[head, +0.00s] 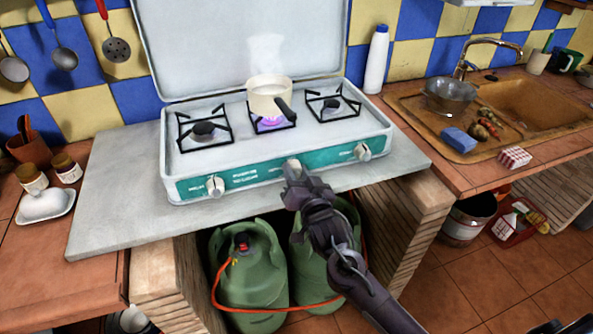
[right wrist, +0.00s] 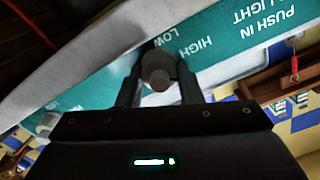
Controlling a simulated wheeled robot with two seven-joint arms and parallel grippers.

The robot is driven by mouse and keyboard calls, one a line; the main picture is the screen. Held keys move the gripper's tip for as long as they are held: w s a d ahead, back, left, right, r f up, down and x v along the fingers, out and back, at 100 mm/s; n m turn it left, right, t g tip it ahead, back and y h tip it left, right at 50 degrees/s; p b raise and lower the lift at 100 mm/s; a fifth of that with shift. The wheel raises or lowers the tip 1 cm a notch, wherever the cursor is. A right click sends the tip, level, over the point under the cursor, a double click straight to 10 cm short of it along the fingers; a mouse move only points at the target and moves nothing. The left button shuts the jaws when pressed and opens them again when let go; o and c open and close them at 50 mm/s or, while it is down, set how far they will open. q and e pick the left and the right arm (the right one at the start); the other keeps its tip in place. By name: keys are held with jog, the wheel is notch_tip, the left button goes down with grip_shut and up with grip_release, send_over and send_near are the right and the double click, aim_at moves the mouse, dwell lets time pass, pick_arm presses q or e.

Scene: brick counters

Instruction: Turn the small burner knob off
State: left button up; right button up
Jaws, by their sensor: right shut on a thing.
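The white stove (head: 225,165) stands on a grey counter, with a row of knobs on its teal front panel. My right gripper (head: 294,172) is at the middle of that panel, shut on the middle burner knob. The right wrist view shows this round knob (right wrist: 157,70) between the two fingers, near the words LOW and HIGH. The left knob (head: 215,187) and the right knob (head: 362,152) are free. A purple flame (head: 271,123) burns under the pot on the middle burner. The gripper hides much of the middle knob in the head view. My left gripper is not in view.
A steaming cream pot (head: 266,97) with a dark handle sits on the middle burner. Two green gas bottles stand below the counter, the left one (head: 255,280) with an orange hose. A white bottle (head: 376,60) stands right of the stove. The side burners are bare.

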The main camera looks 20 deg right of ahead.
jog(key=m+p, duration=0.1)
jog(key=m, duration=0.4)
jog(key=shift+d+m, duration=0.1)
jog(key=shift+m, duration=0.2)
jog(key=m+p, duration=0.1)
jog(key=m, duration=0.3)
jog(key=shift+f+m, duration=0.1)
jog(key=shift+m, duration=0.2)
jog(key=o, duration=1)
jog(key=shift+s+f, duration=0.1)
jog(key=shift+f, duration=0.1)
